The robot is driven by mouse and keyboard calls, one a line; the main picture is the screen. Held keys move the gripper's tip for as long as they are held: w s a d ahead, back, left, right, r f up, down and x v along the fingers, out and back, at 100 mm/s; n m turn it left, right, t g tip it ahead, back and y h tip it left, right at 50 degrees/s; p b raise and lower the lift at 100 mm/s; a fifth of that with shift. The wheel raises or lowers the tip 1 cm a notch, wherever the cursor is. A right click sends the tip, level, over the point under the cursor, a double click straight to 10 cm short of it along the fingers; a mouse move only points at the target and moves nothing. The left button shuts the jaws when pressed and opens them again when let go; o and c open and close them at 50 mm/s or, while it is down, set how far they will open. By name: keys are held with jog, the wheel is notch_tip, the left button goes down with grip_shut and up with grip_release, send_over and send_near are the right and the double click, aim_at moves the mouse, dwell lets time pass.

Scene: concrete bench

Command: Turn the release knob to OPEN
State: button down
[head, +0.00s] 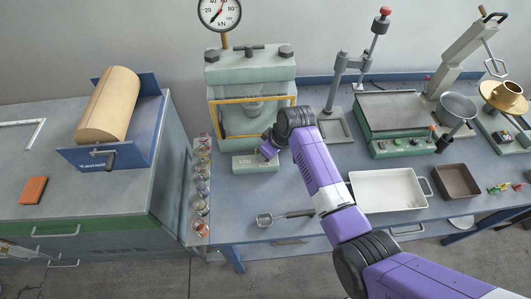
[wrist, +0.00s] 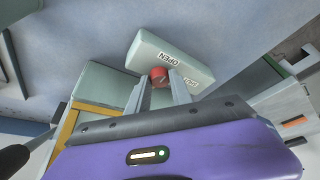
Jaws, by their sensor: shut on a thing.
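The release knob (wrist: 158,74) is small and red and sits on a pale green block (wrist: 178,57) with the labels OPEN and, partly covered, what looks like SHUT. My gripper (wrist: 160,82) has one finger on each side of the knob and is shut on it. I cannot tell which label the knob points to. In the head view the block (head: 243,164) stands at the front foot of the green press (head: 250,70). My gripper (head: 268,150) reaches it from the right, and the knob is hidden there.
A yellow guard frame (head: 253,101) and a kN gauge (head: 219,14) are on the press. Jars (head: 202,171) stand left of the block. A metal scoop (head: 265,220) lies in front, and a white tray (head: 385,190) is to the right.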

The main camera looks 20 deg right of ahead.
dwell(0.4)
jog(key=c, duration=1.2)
grip_release()
jog(key=shift+o, duration=0.2)
jog(key=shift+r, duration=0.1)
jog(key=v, duration=0.7)
jog(key=shift+r+b, duration=0.25)
jog(key=shift+b, duration=0.2)
jog(key=shift+s+d, duration=0.1)
jog(key=shift+s, duration=0.05)
